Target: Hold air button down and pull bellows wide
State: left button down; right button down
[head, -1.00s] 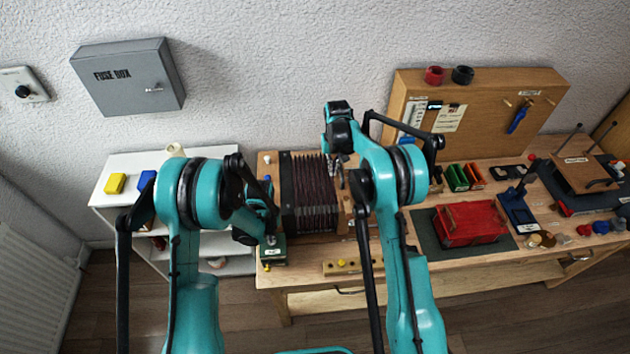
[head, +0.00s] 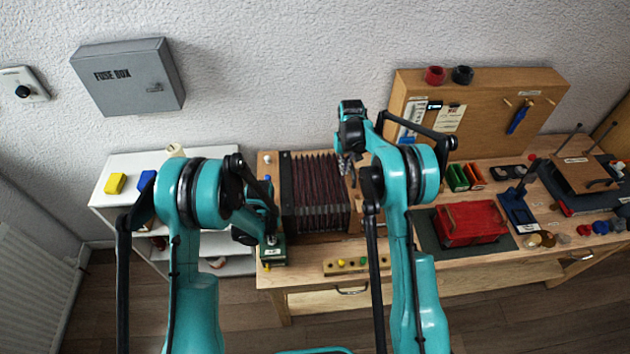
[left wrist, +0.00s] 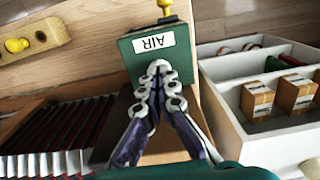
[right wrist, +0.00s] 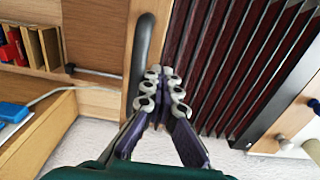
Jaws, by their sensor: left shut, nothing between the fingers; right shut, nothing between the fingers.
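The bellows (head: 318,195), dark red pleats, stand on the bench between a dark left frame and a wooden right end board; the pleats also show in the right wrist view (right wrist: 235,60). The green air box (head: 273,252) is at the bench's left front; its AIR label shows in the left wrist view (left wrist: 153,42), with a yellow knob (left wrist: 165,6) beyond. My left gripper (left wrist: 158,68) is shut, its tips at the box's near edge; contact is unclear. My right gripper (right wrist: 162,72) is shut beside the end board's black handle (right wrist: 146,62), empty; touching is unclear.
A wooden strip with coloured knobs (head: 345,267) lies in front of the bellows. A red box (head: 470,222) on a dark mat stands to the right. A white shelf (head: 118,190) is at left, and a wooden tool board (head: 480,110) stands behind.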

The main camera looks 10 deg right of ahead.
jog(key=shift+d, duration=4.5)
jog(key=d, duration=0.3)
jog(key=shift+d, duration=0.35)
jog(key=shift+a, duration=0.15)
